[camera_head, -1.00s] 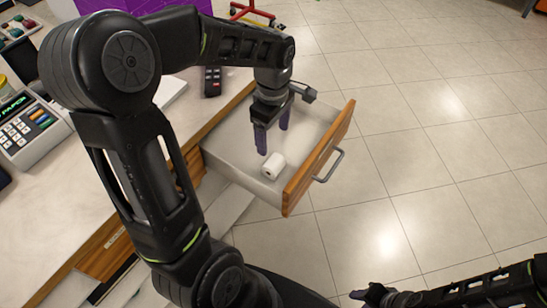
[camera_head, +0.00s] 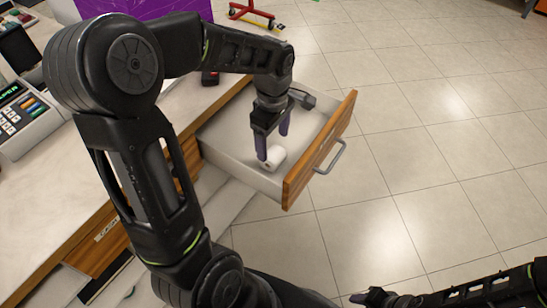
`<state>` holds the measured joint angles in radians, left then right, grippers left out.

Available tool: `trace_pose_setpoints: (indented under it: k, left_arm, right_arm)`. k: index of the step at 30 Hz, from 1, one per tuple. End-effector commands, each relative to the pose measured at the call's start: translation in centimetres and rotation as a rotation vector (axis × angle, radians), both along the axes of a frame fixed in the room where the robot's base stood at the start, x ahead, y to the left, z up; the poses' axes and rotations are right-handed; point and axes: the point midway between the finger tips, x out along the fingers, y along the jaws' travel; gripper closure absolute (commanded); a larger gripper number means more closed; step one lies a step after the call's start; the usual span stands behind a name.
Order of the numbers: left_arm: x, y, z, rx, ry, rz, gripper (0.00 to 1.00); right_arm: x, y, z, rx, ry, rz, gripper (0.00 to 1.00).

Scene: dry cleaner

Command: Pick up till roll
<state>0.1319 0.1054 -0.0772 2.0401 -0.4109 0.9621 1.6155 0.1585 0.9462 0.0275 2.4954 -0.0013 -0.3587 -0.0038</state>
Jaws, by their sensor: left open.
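The till roll (camera_head: 275,160) is a small white cylinder lying in the open drawer (camera_head: 229,171), close to the drawer's wooden front. My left gripper (camera_head: 273,146) is open and points down into the drawer. One of its purple fingers is right beside the roll and overlaps part of it in the picture; I cannot tell whether they touch. The other finger is on the far side, up and to the right. My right gripper (camera_head: 360,298) is at the bottom edge, away from the drawer, and only its tip shows; its jaw state is unclear.
The drawer's wooden front (camera_head: 318,152) has a metal handle (camera_head: 331,158). A cash register (camera_head: 24,118) and a dark handheld device (camera_head: 210,78) stand on the counter (camera_head: 50,195). Tiled floor at the right is clear.

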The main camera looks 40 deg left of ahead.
Motion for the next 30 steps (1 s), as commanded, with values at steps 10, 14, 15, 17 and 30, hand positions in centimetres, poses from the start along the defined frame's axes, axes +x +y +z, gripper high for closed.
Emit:
trace_pose_setpoints:
  k: [10,14,15,17,30]
  left_arm:
    - [0.0,0.0,-1.5,0.0,0.001,0.0,0.23]
    - [0.0,0.0,-1.7,0.0,0.001,0.0,0.23]
    - [0.0,0.0,-2.0,0.0,0.002,0.0,0.23]
    - [0.0,0.0,-2.6,0.0,0.002,0.0,0.23]
    - [0.2,0.0,-6.7,0.0,0.0,0.0,0.23]
  right_arm:
    - [0.0,0.0,-0.3,0.0,0.0,0.0,0.64]
    - [0.0,0.0,-0.3,0.0,0.0,0.0,0.64]
    - [0.0,0.0,-0.4,0.0,0.0,0.0,0.64]
    - [0.0,0.0,-0.6,0.0,0.0,0.0,0.64]
    - [0.0,0.0,-1.3,0.0,0.0,0.0,0.64]
